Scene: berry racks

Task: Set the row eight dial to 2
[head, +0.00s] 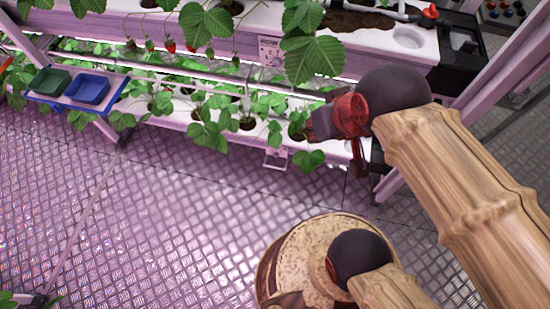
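I cannot make out a dial marked row eight. A small red knob (430,11) sits on the pipe fitting at the right end of the upper rack row; its markings cannot be read. A panel (503,10) with small red, dark and blue round parts is cut off at the top right corner. My gripper (338,138) hangs in front of the right end of the lower row, below the black end box (462,48). It appears to hold nothing. Its fingers are small and partly turned away, so their opening is unclear.
White plant rows, upper (345,42) and lower (175,122), carry strawberry plants with leaves and red berries hanging over the edges. Small label plates (269,50) are on the fronts. A green tray (50,82) and a blue tray (88,89) stand at left.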

